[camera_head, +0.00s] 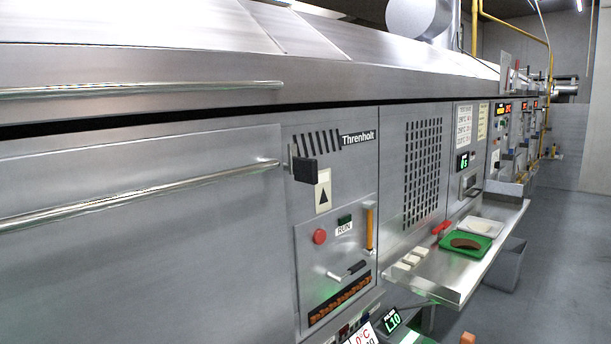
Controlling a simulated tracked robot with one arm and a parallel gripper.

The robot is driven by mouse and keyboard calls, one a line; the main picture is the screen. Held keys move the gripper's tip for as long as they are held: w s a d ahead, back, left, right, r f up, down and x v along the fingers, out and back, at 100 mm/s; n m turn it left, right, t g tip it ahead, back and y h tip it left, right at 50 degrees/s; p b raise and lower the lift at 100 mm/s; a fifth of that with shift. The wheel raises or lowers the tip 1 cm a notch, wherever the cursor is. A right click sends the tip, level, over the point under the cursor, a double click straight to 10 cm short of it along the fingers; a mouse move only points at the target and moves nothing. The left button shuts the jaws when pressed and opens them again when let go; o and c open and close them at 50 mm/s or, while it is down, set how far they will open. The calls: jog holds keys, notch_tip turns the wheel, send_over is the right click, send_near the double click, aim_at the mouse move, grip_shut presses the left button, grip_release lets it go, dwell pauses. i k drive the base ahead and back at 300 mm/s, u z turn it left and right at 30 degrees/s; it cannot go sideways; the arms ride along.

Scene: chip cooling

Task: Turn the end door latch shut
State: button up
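A latch with a black block handle (305,170) sits on the steel front, at the right edge of a wide door panel (130,250). A small metal plate stands up behind the block. A pale label with a black up arrow (323,193) is just below and right of it. I cannot tell from this view whether the latch is turned shut. A second small lever with a black grip (355,268) is on the lower control panel (318,290). My gripper is not in view.
Long horizontal bars (140,195) stick out from the door and hood. A red button (320,236) and yellow handle (369,230) are near the lower lever. A steel shelf (455,272) with a green tray (485,252) juts out at right. Grey floor (565,270) is open further right.

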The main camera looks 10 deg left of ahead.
aim_at(304, 170)
jog(key=k, duration=1.1)
jog(key=z, duration=0.55)
jog(key=i, duration=1.95)
jog(key=u, duration=0.95)
jog(key=i, duration=0.6)
jog(key=z, duration=0.05)
